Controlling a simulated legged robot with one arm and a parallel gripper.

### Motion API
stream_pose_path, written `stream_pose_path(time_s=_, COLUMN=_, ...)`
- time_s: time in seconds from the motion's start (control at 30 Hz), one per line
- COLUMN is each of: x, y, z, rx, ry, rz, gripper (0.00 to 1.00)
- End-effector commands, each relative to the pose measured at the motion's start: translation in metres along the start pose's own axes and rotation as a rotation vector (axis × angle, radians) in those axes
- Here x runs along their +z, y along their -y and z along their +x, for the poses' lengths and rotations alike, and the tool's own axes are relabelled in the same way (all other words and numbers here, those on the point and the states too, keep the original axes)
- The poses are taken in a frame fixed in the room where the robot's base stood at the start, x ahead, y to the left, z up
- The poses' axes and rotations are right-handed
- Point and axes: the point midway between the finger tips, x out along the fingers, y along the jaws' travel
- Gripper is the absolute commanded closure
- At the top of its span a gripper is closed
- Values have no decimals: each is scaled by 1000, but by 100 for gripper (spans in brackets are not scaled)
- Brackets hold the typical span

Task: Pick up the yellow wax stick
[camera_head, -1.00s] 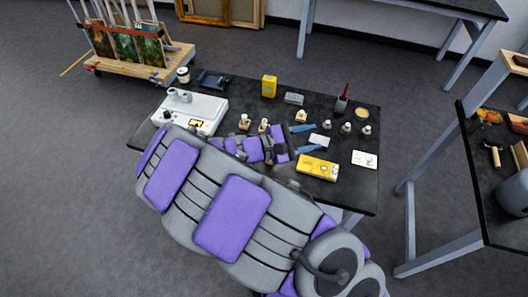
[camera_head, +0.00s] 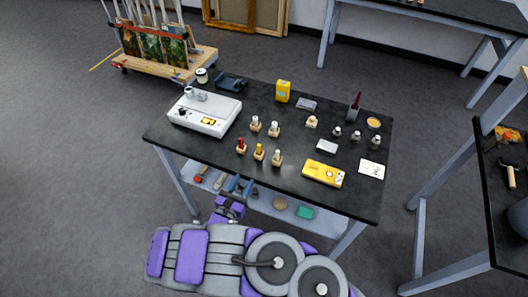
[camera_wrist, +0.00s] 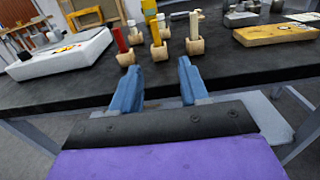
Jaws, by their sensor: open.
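The yellow wax stick (camera_head: 260,149) stands upright in a small wooden block near the table's front edge, between a red stick (camera_head: 241,144) and a white-topped stick (camera_head: 277,157). In the wrist view, the yellow stick (camera_wrist: 155,30) is ahead, between the red stick (camera_wrist: 120,40) and the pale stick (camera_wrist: 195,25). My gripper's blue fingers (camera_wrist: 158,62) are apart with nothing between them, short of the wooden blocks. In the head view, my gripper (camera_head: 240,185) is at the front side of the table, apart from the sticks.
The black tabletop (camera_head: 215,155) has a white device (camera_head: 205,114) at left, a yellow case (camera_head: 324,173) at right, and more block-held sticks behind. A shelf (camera_head: 265,205) with tools lies below. The table's front edge is close to my gripper.

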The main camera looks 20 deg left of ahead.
Motion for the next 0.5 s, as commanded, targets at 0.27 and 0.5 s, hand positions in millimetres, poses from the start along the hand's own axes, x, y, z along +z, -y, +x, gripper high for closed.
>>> stream_pose_path(time_s=0.27, x=-4, y=-1, z=56, rx=-10, ry=0, rz=-2, gripper=55)
stream_pose_path(time_s=0.5, x=-1, y=2, z=98, rx=-8, ry=0, rz=2, gripper=55)
